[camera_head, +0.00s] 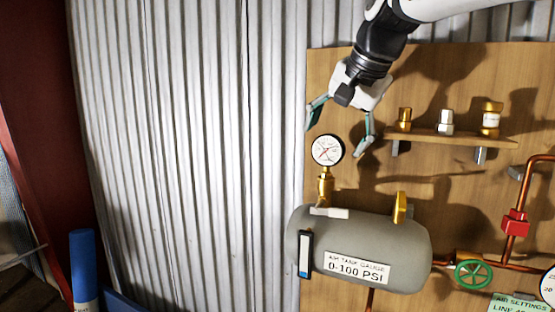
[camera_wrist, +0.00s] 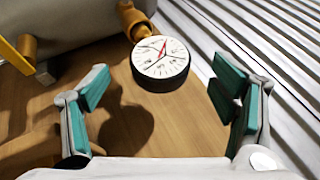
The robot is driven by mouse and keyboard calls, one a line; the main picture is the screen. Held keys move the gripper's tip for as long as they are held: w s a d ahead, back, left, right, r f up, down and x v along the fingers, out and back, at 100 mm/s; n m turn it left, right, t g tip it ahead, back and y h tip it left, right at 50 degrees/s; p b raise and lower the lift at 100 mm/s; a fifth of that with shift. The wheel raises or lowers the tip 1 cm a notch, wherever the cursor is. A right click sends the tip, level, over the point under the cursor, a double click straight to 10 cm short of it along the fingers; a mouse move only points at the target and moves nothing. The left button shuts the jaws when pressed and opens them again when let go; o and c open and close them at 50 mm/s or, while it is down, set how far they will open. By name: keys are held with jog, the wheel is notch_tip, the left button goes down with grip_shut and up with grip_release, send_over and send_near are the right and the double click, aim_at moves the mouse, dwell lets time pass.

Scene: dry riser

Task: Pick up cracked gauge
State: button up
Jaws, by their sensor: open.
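The gauge (camera_head: 327,150) is round with a white dial, a black rim and a red needle. It stands upright on a brass fitting (camera_head: 325,186) on top of the grey air tank (camera_head: 375,230). I cannot make out a crack at this size. In the wrist view the gauge (camera_wrist: 160,62) lies beyond the fingertips, near the middle between them. My gripper (camera_head: 341,127) is open and empty, just above the gauge in the head view. Its teal-padded fingers (camera_wrist: 168,88) are spread wide and do not visibly touch it.
A wooden shelf (camera_head: 450,137) with several small fittings juts out right of my gripper. A brass part (camera_head: 400,207) rises from the tank's right side. A green valve wheel (camera_head: 473,274) and copper pipe (camera_head: 525,195) are farther right. Corrugated metal wall (camera_head: 190,130) fills the left.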

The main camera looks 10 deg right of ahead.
aim_at(327, 150)
jog(key=shift+p+x, duration=0.55)
jog(key=shift+x, duration=2.25)
jog(key=shift+w+d+r, duration=0.1)
jog(key=shift+w+r, duration=0.05)
jog(key=shift+w, duration=0.05)
jog(key=c, duration=1.4)
jog(key=shift+r, duration=0.15)
jog(key=shift+c, duration=0.2)
